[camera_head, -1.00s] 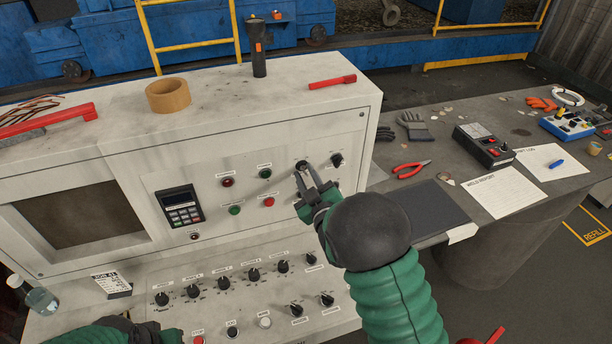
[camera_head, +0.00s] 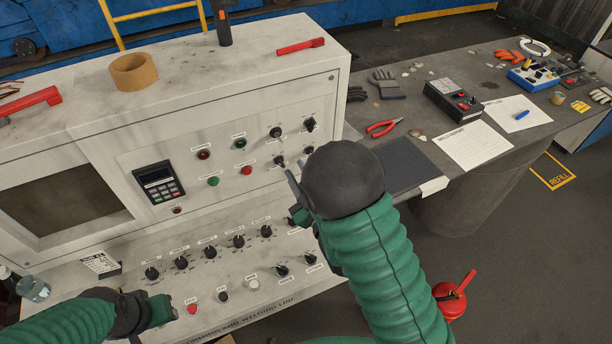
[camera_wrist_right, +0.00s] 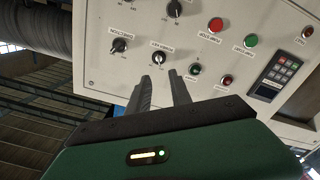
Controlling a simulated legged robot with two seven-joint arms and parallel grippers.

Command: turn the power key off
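The upper left switch (camera_head: 275,132) also shows in the right wrist view (camera_wrist_right: 158,57), just beyond my fingertips. The upper right switch (camera_head: 310,124) is beside it. Two lower switches (camera_head: 280,162) are close to my right arm. My right gripper (camera_head: 292,180) is open and empty, off the panel; its parted fingers (camera_wrist_right: 160,84) show in the wrist view. My left gripper (camera_head: 165,311) is low at the left, its fingers unclear.
Red and green buttons (camera_head: 246,171) and a keypad (camera_head: 159,184) are left of the switches. A lower row of knobs (camera_head: 209,252) runs below. A tape roll (camera_head: 134,71) lies on top. A side table (camera_head: 410,118) at right holds pliers (camera_head: 382,128) and papers.

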